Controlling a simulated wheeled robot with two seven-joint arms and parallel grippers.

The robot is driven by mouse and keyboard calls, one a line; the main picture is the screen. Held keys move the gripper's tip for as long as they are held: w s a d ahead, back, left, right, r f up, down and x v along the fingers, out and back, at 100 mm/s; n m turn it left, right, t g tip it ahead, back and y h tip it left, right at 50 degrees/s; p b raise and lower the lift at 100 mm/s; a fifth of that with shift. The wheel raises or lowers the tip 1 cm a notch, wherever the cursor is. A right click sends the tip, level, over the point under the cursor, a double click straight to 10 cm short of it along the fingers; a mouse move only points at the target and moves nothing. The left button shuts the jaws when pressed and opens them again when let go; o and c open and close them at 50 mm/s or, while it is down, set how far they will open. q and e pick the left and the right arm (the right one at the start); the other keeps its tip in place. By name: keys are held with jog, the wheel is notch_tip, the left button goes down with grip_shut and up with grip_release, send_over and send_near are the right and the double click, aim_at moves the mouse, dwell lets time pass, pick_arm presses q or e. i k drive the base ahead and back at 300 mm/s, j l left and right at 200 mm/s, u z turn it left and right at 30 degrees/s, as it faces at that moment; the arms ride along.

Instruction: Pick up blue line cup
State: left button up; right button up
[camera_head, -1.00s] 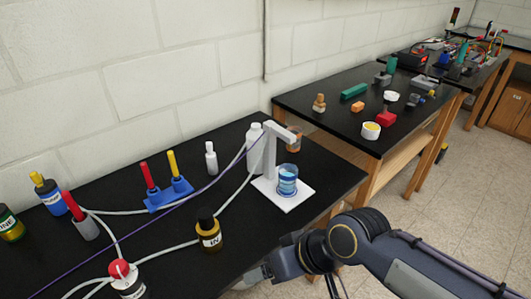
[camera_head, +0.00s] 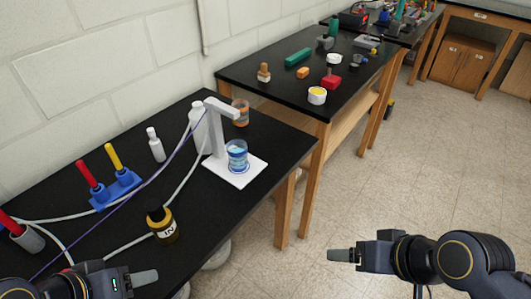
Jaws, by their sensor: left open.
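The blue line cup (camera_head: 237,158) is clear, with blue bands and blue contents. It stands upright on the white base plate (camera_head: 222,178) of a white stand, under its overhanging arm. My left gripper (camera_head: 138,281) is at the lower left edge, open and empty, to the left of and nearer than the cup. My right gripper (camera_head: 342,255) is at the lower right over the floor, apart from the cup. It shows side-on, so its opening is hidden.
A brown bottle (camera_head: 162,224) stands left of the plate. An orange cup (camera_head: 241,112) is behind the stand (camera_head: 216,130). Pale hoses and a purple cable cross the black table (camera_head: 112,225). A blue holder (camera_head: 117,190) with red and yellow sticks stands left.

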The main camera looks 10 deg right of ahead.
aim_at(237, 148)
jog(key=i+l+u, duration=0.15)
jog(key=u, duration=0.25)
jog(key=i+l+u, duration=0.1)
jog(key=l+u, duration=0.2)
jog(key=u, duration=0.15)
